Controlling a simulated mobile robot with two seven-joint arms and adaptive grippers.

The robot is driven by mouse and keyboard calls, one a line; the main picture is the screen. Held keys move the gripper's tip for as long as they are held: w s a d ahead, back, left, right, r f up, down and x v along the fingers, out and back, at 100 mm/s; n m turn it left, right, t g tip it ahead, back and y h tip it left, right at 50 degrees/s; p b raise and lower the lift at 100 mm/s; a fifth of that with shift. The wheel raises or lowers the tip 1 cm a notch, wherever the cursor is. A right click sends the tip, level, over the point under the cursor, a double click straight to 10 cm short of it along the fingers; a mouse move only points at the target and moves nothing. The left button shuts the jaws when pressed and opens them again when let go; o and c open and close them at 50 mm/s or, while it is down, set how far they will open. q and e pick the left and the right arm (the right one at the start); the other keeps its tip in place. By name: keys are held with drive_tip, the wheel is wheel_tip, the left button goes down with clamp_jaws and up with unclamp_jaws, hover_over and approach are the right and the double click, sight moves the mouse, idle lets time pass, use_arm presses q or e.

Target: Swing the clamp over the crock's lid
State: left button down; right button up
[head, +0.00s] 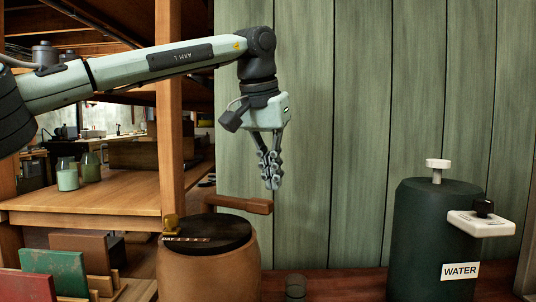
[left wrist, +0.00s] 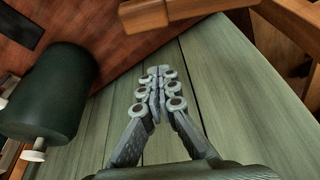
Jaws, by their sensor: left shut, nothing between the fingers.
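The brown crock (head: 207,270) stands on the bench with a dark round lid (head: 207,233) on top. The clamp, a wooden bar with a blocky right end (head: 238,204), shows behind the lid at its back right edge, its right end past the crock's side. Its mount is hidden. In the left wrist view the clamp bar (left wrist: 195,12) crosses the top. My right gripper is out of view.
A dark green water tank (head: 436,240) with a white knob and a white bracket stands at the right. A small dark cylinder (head: 295,286) is near the crock. A wooden post (head: 170,140) and green plank wall (head: 350,130) stand behind. Books (head: 55,271) lean at the left.

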sight(237, 202)
use_arm(q)
drive_tip(key=s, duration=0.1)
drive_tip(key=s+a+f, duration=0.1)
drive_tip(key=s, duration=0.1)
drive_tip(key=shift+a+f, duration=0.25)
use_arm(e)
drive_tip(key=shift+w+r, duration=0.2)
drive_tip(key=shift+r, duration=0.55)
use_arm(q)
drive_tip(key=shift+s+a, duration=0.1)
drive_tip(key=shift+s, duration=0.05)
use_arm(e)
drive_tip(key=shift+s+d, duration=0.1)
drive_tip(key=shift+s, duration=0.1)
